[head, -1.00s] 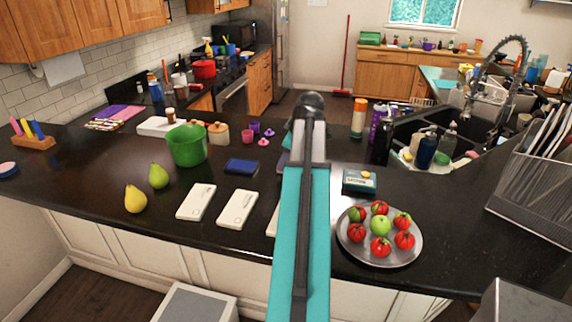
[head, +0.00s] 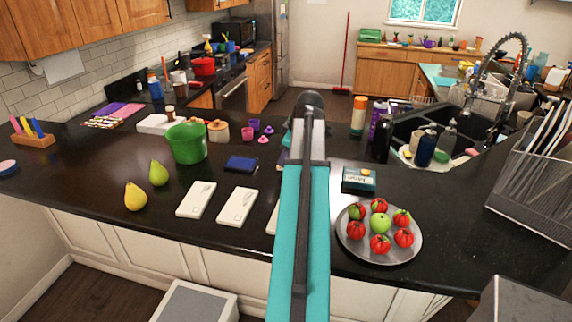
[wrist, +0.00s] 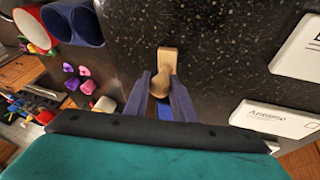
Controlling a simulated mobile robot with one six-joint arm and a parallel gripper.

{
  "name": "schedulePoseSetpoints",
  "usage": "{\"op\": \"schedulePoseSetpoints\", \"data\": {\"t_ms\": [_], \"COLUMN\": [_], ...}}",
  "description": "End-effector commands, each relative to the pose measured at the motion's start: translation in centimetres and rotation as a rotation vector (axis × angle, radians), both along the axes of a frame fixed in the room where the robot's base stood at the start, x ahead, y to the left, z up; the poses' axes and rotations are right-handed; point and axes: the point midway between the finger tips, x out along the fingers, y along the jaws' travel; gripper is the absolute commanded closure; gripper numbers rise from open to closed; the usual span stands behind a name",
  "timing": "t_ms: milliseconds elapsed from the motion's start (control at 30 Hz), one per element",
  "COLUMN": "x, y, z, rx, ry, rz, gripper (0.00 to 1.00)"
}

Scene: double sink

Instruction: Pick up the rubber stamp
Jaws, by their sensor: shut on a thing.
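In the wrist view, the rubber stamp (wrist: 168,59) is a small light-wood piece with a rounded knob handle and a block-like end. My gripper (wrist: 161,87) has its two blue-grey fingers closed on the knob. The block end points away from my wrist, over the dark speckled counter. I cannot tell whether the stamp touches the counter. In the head view, my teal arm covers the middle of the counter and hides the stamp and the fingers.
White boxes (head: 237,208) lie left of my arm, with a dark blue box (head: 241,164) behind them. A green pot (head: 187,143) and pears (head: 135,197) stand further left. A plate of tomatoes (head: 346,247) and a small dark box (head: 359,181) are on the right.

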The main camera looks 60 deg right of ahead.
Motion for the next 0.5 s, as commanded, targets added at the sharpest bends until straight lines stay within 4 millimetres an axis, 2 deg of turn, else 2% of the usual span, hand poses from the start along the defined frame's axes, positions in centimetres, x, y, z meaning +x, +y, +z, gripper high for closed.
{"op": "schedulePoseSetpoints", "data": {"t_ms": [500], "x": [0.05], "y": [-0.09], "z": [0.72], "rx": [-0.001], "ry": [0.000], "rz": [0.001], "gripper": [0.99]}}
